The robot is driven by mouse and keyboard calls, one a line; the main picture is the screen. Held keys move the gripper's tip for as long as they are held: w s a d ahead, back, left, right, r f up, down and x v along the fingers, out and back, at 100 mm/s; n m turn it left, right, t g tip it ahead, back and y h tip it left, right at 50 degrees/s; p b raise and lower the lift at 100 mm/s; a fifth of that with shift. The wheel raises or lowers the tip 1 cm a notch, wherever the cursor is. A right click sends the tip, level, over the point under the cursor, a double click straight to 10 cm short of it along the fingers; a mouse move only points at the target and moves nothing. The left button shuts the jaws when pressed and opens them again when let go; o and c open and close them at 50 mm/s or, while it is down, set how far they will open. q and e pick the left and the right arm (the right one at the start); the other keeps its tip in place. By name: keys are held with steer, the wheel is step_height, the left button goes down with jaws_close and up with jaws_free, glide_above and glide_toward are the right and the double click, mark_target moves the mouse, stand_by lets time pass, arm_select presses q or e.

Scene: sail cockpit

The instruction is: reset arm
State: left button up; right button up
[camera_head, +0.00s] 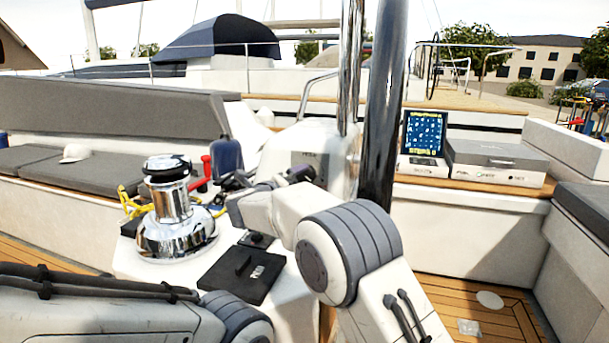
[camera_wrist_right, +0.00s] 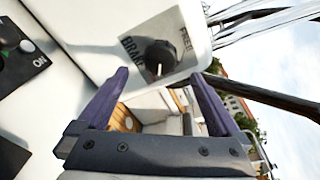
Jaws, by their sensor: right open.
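My right gripper (camera_head: 285,178) is beside the white console (camera_head: 330,145) in the head view, partly hidden by its own wrist. In the right wrist view its two purple fingers (camera_wrist_right: 160,76) stand wide apart with nothing between them. A black brake knob (camera_wrist_right: 159,57) on a grey plate marked BRAKE and FREE shows beyond the fingertips. I cannot tell how far off it is. My left arm (camera_head: 100,312) crosses the lower left of the head view; its gripper is not seen.
A chrome winch (camera_head: 168,225) with a yellow rope stands left of my right gripper. A black hatch plate (camera_head: 243,272) lies on the white top below. A dark post (camera_head: 380,120) rises right of the console. A screen (camera_head: 424,133) and a grey-white box (camera_head: 497,160) stand on the right bench.

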mark_target(304, 176)
steer(key=p+x, duration=0.1)
steer(key=x, duration=0.5)
steer(key=shift+w+d, duration=0.1)
steer(key=shift+w+r+n+p, duration=0.1)
steer(key=shift+w+n+p, duration=0.2)
steer(key=shift+n, duration=0.1)
steer(key=n+p, duration=0.1)
steer(key=n, duration=0.2)
steer(key=shift+s, duration=0.15)
steer(key=n+p, duration=0.1)
steer(key=n, duration=0.1)
steer(key=shift+n, duration=0.4)
steer(key=n+t+p, duration=0.1)
steer(key=n, duration=0.5)
steer(key=shift+p, duration=0.35)
steer(key=n, duration=0.5)
steer(key=shift+f+n, duration=0.3)
steer(key=n, duration=0.5)
steer(key=shift+d+n+t+y, duration=0.1)
steer(key=shift+n+t+y, duration=0.2)
steer(key=shift+t, duration=0.1)
